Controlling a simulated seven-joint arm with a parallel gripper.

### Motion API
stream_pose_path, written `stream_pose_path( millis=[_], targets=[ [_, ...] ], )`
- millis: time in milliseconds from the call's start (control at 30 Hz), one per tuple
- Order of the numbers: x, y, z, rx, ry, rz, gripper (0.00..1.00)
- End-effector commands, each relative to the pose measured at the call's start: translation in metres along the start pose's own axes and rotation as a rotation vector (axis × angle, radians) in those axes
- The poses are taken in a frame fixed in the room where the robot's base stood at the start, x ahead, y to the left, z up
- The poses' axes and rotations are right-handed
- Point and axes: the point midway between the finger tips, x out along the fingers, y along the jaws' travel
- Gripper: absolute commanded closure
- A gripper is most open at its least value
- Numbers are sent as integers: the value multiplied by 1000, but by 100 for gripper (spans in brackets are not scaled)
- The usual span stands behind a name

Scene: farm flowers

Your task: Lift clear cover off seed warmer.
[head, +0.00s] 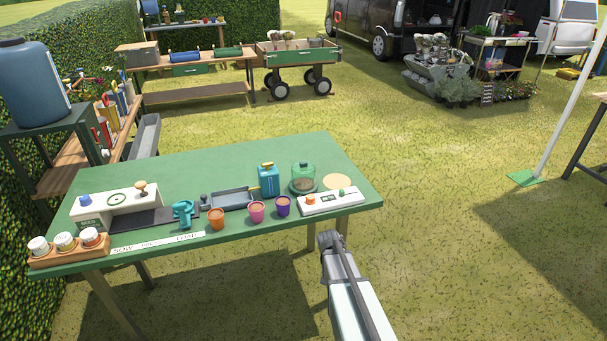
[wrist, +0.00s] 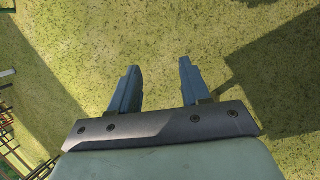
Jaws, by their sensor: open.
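The clear cover (head: 303,171) is a greenish see-through dome with a small knob on top. It sits over the round seed warmer (head: 303,189) near the right end of the green table, and brownish contents show through it. My gripper (head: 329,239) is in front of the table's near edge, below and right of the cover and apart from it. In the wrist view my gripper (wrist: 157,85) is open and empty, with only grass beyond its fingers.
The green table (head: 240,160) also holds a white control box (head: 331,201), a blue can (head: 268,180), a purple pot (head: 283,206), a pink pot (head: 256,211) and an orange pot (head: 216,218). A pale round disc (head: 337,182) lies right of the cover. The table's back is clear.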

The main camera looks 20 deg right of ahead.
Motion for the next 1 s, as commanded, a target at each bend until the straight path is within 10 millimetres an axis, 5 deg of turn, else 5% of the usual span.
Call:
stream_pose_path(
  millis=[200,633,833,1000],
  targets=[
    [-66,38,-45,143,45,16,53],
    [-206,109,-108,454,122,7,53],
    [-294,101,-140,627,151,-77,53],
    [-381,63,-163,773,150,-199,53]
  ],
)
